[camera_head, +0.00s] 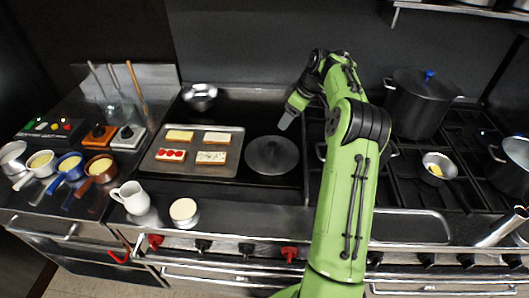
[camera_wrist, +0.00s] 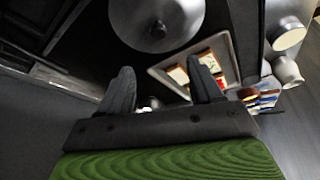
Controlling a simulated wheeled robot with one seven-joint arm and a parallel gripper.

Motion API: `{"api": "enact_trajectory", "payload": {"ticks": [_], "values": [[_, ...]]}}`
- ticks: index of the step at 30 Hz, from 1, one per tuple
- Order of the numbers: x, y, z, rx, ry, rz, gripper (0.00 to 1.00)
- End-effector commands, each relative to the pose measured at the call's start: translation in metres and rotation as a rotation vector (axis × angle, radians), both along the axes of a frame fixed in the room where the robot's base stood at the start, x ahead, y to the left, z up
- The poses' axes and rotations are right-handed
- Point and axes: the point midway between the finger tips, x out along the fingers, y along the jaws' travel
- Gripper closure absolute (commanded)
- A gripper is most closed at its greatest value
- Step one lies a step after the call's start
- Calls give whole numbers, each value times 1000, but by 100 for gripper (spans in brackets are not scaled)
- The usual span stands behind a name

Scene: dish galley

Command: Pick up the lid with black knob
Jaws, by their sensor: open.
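The lid with black knob (camera_head: 272,155) is a round dark grey disc lying on the black cooktop, just right of the tray in the head view. In the wrist view the lid (camera_wrist: 172,20) is at the top, with its black knob (camera_wrist: 157,29) facing the camera. My gripper (camera_head: 286,121) is above and behind the lid, slightly to its right in the head view, apart from it. In the wrist view my gripper (camera_wrist: 165,90) shows two separated dark fingers with nothing between them.
A tray (camera_head: 152,165) of several bread slices lies left of the lid. A metal bowl (camera_head: 200,97) stands behind the tray. A black pot with a blue-knobbed lid (camera_head: 421,103) stands on the burners at right. A white pitcher (camera_head: 132,197) and round container (camera_head: 184,211) stand in front.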

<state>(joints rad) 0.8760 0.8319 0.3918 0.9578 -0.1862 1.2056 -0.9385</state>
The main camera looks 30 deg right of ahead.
Motion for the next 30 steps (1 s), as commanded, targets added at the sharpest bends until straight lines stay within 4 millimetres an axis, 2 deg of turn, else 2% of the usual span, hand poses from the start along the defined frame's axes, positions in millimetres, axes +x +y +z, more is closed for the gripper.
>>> {"api": "enact_trajectory", "payload": {"ticks": [1,6,9,14,19,23,29,30], "values": [[4,4,-16,3,6,3,35],[19,12,-56,4,6,3,35],[26,15,-75,3,5,3,35],[32,18,-91,2,4,2,35],[45,23,-120,3,5,1,35],[49,25,-133,1,4,1,35],[50,25,-133,0,2,0,35],[50,25,-133,1,3,1,41]]}}
